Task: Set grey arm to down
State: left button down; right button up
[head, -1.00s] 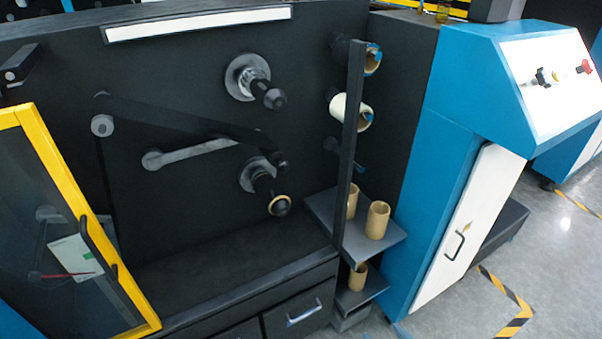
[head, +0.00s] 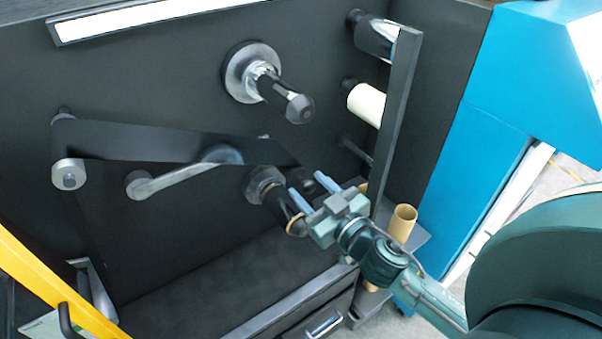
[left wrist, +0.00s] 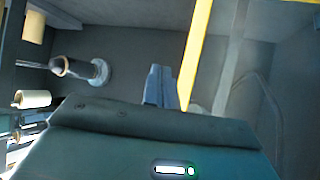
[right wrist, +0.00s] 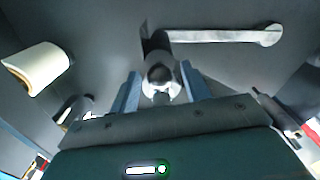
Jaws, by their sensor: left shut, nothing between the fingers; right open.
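The grey arm (head: 185,173) is a light grey lever on the dark machine panel. In the head view it runs from its pivot at the left, slightly up to the right. It also shows in the right wrist view (right wrist: 215,36), about level. A dark roller (right wrist: 157,58) sticks out from its free end. My right gripper (head: 313,191) is open, its fingers on either side of the roller's end in the right wrist view; I cannot tell whether they touch it. My left gripper (left wrist: 160,87) is shut and empty, seen only in its wrist view.
A dark film band (head: 150,140) crosses above the grey arm. An upper spindle (head: 285,98) and a lower spindle (head: 275,200) stick out nearby. A dark upright post (head: 398,120) and a cardboard core (head: 402,222) stand at the right. A yellow door frame (head: 45,285) is at lower left.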

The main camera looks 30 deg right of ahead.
aim_at(301, 177)
jog(key=shift+w+a+p, duration=0.15)
jog(key=shift+w, duration=0.85)
jog(key=shift+w+a+p, duration=0.1)
jog(key=shift+w+p, duration=0.05)
jog(key=shift+w, duration=0.8)
jog(key=shift+c, duration=0.2)
grip_shut()
